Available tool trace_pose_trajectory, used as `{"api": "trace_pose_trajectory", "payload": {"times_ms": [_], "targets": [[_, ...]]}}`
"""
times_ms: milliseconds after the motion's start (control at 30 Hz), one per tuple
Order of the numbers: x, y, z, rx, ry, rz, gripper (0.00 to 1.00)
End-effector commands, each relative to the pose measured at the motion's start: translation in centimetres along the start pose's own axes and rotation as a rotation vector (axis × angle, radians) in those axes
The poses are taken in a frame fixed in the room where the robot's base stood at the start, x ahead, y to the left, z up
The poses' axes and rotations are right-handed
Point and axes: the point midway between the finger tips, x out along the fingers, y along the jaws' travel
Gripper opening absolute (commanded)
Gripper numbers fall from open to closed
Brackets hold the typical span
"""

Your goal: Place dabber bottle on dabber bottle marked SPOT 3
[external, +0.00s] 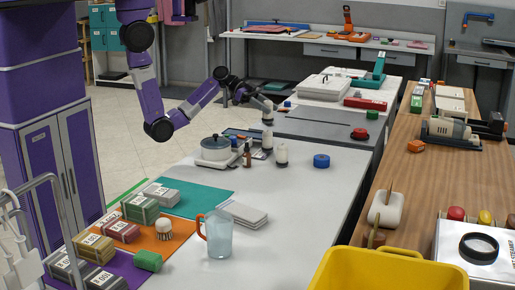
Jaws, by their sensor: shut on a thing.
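My gripper (267,117) is small in the external view, at the end of my purple and black arm, pointing down over the far part of the white table. It is shut on a white dabber bottle (267,138), which hangs upright below it. A second white dabber bottle (281,154) stands on the table just in front and to the right. I cannot read a label on either bottle, so SPOT 3 cannot be made out. Whether the held bottle touches the table is too small to tell.
A pot on a white base (214,152) and a brown bottle (247,155) stand to the left. A blue roll (321,160) lies to the right. A clear pitcher (218,238) and folded cloth (245,214) are nearer. The white table's right side (300,210) is clear.

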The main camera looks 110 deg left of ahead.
Motion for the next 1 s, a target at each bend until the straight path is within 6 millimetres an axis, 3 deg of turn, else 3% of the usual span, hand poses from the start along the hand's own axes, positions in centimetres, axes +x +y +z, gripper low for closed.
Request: {"api": "trace_pose_trajectory", "payload": {"times_ms": [233,667,700,800,1000], "targets": [[1.2,0.0,3.0,-0.002,0.0,0.001,0.0],[1.5,0.0,3.6,0.0,0.0,0.0,0.0],[1.5,0.0,3.5,0.0,0.0,0.0,0.41],[1.4,0.0,3.5,0.0,0.0,0.0,0.59],[1.4,0.0,3.5,0.0,0.0,0.0,0.59]]}}
